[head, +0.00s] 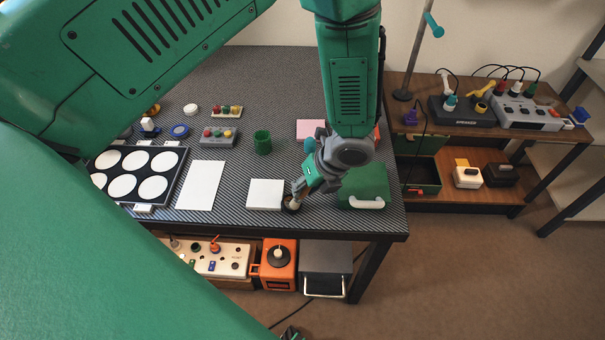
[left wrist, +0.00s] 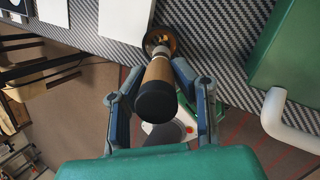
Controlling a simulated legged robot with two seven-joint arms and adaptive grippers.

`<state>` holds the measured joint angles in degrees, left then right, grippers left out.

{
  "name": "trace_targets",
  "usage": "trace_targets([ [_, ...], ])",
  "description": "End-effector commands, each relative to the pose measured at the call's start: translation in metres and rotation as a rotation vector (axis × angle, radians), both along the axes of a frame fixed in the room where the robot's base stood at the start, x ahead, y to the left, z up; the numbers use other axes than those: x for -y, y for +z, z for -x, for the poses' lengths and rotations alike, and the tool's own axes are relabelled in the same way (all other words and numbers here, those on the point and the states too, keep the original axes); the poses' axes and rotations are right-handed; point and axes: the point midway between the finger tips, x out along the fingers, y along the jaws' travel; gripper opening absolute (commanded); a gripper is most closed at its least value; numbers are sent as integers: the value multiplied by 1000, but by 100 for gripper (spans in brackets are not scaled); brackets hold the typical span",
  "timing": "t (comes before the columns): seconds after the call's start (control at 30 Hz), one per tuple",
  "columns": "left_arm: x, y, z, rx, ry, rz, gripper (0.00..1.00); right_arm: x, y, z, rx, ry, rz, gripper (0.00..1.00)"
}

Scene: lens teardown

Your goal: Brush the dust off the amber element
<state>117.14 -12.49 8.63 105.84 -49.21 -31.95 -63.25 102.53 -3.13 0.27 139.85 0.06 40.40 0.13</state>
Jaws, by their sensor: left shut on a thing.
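My left gripper (head: 298,188) is low over the table's front edge, shut on a brush. In the left wrist view, the gripper (left wrist: 155,100) grips the brush (left wrist: 157,85) by its brown handle with a black end cap. The brush's pale metal collar and dark head point away, into a round amber-brown ring, the amber element (left wrist: 168,38). In the head view, the element (head: 291,207) is a small dark round piece, partly hidden by the gripper. Whether the bristles touch it, and any dust, I cannot tell.
A white square pad (head: 265,194) lies just left of the element, and a green case (head: 366,180) with a white handle stands right. A white sheet (head: 201,185), a black tray (head: 174,184) with several white discs and a green cup (head: 262,142) are further left and back.

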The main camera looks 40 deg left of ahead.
Motion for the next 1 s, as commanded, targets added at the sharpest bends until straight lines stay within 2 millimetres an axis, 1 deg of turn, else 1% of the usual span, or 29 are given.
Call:
trace_targets([
  [0.2,2,-3,-8,0,0,0,0,0,3,0,0,0,0,40],
  [0.4,-1,-1,-16,-1,0,-1,0,0,9,0,0,0,0,40],
  [0.6,-9,0,-18,-1,0,-1,0,0,14,0,0,0,0,40],
  [0.8,-16,5,-15,0,0,-1,0,0,21,0,0,0,0,40],
  [1.0,-16,3,-15,1,0,-1,0,0,20,0,0,0,0,40],
])
